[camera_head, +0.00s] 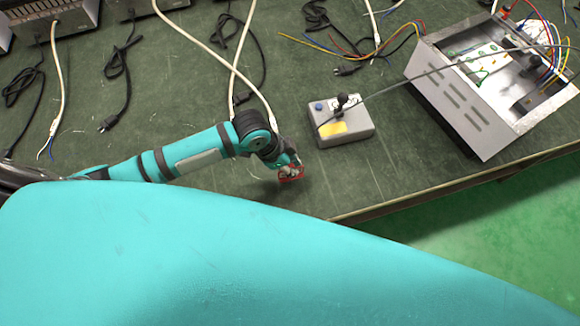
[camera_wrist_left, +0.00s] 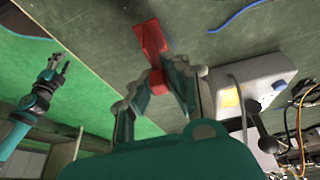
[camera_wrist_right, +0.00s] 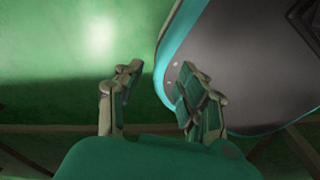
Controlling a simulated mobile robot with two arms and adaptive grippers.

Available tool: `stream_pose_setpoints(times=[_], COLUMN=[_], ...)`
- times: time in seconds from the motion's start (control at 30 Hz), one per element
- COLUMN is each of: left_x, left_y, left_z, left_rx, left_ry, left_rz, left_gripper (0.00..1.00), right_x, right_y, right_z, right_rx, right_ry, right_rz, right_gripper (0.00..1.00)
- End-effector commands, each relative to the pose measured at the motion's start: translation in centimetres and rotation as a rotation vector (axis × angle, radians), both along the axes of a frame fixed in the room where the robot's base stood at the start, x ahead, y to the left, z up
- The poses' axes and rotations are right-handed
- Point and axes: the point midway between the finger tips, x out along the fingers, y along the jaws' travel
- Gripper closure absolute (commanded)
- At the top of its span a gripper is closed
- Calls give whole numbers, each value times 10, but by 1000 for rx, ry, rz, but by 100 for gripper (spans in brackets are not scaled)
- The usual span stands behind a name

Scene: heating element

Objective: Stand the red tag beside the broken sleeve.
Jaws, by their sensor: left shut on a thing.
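The red tag (camera_head: 291,174) is in my left gripper (camera_head: 288,164), above the green bench top. In the left wrist view the tag (camera_wrist_left: 150,38) stands out past the fingertips (camera_wrist_left: 163,78), which are shut on it. My right gripper (camera_wrist_right: 160,88) is open and empty over the green floor. It also shows at the left of the left wrist view (camera_wrist_left: 58,70). White sleeved cables (camera_head: 238,62) run across the bench; I cannot tell which sleeve is broken.
A grey box (camera_head: 352,134) with a blue button and yellow label stands right of the left gripper. An open metal case (camera_head: 470,110) with wires stands farther right. Black plugs and cords (camera_head: 116,66) lie at the back left. The bench edge (camera_head: 390,203) is close in front.

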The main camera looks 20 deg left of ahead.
Motion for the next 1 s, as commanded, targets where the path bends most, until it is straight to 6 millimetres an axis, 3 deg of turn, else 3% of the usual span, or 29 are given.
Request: stream_pose_setpoints(times=[0.03, 0.2, 0.3, 0.67, 0.7, 0.83, 1.0], left_x=[8, 6, 6, 6, 6, 6, 6], left_y=[6, 5, 5, 6, 6, 6, 6], left_z=[0, -28, -34, -39, -38, -38, -38], left_rx=[3, 2, 1, 1, 1, 1, 1], left_ry=[-4, 1, -2, -2, -2, -2, -2], left_rz=[4, 2, 2, 1, 1, 1, 1], left_gripper=[100, 100, 100, 100, 86, 69, 66], right_x=[0, 0, 0, 0, 0, 0, 0], right_y=[-1, -6, -9, -14, -14, -14, -14], right_z=[1, 1, 1, 0, 0, 0, 0], right_rx=[-1, -7, -10, -17, -17, -17, -16], right_ry=[0, -1, 0, -1, -1, -1, 0], right_rz=[1, 1, 1, -3, -3, -3, -1], right_gripper=[61, 61, 61, 61, 61, 61, 61])
